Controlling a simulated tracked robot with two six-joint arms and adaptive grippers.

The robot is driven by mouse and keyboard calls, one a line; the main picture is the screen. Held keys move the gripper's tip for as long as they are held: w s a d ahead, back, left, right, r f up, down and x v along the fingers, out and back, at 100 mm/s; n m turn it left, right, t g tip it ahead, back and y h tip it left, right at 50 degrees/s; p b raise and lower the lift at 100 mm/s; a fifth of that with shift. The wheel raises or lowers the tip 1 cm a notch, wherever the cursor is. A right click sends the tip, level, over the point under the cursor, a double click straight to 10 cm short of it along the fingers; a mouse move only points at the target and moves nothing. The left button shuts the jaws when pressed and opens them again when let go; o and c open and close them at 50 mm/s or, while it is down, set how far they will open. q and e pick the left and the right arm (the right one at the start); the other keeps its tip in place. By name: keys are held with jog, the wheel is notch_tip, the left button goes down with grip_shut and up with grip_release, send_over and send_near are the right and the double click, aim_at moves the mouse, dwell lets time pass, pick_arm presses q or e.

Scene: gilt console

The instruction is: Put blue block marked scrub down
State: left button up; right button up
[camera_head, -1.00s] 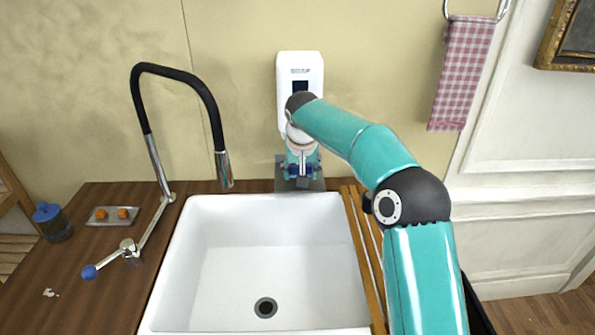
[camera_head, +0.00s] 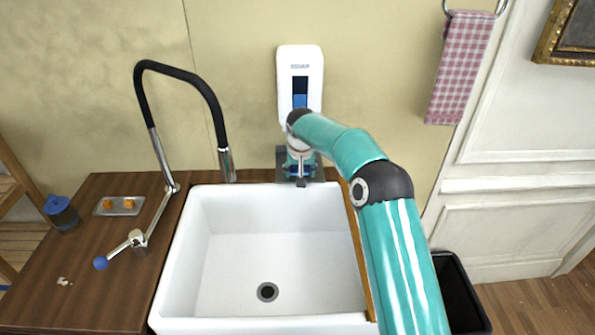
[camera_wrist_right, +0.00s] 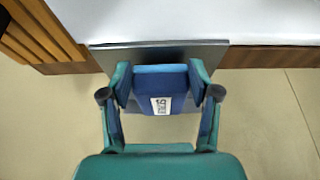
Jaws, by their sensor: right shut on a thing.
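My right gripper (camera_wrist_right: 160,92) is shut on a blue block (camera_wrist_right: 148,84) with a white label, whose small lettering I cannot read fully. In the right wrist view the block sits between the two fingers, in front of a grey plate (camera_wrist_right: 108,58). In the head view the gripper (camera_head: 299,172) is at the grey plate (camera_head: 282,160), behind the sink and below the wall dispenser. My own wrist hides most of the block there. I cannot tell whether the block touches the plate. My left gripper is in neither view.
The white sink (camera_head: 205,255) lies in front of the plate, with a black-hosed tap (camera_head: 165,68) to its left. The white dispenser (camera_head: 285,85) is on the wall behind. A metal dish (camera_head: 105,208) and blue-lidded jar (camera_head: 62,213) stand left. A black bin (camera_head: 458,290) is at right.

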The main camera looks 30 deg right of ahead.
jog(key=shift+w+d+f+p, duration=0.1)
jog(key=shift+w+f+p, duration=0.1)
jog(key=shift+p, duration=0.2)
jog(key=shift+f, duration=0.2)
jog(key=o, duration=1.3)
jog(key=shift+f, duration=0.15)
jog(key=b+v, duration=0.2)
jog(key=v, duration=1)
jog(key=shift+b, duration=0.3)
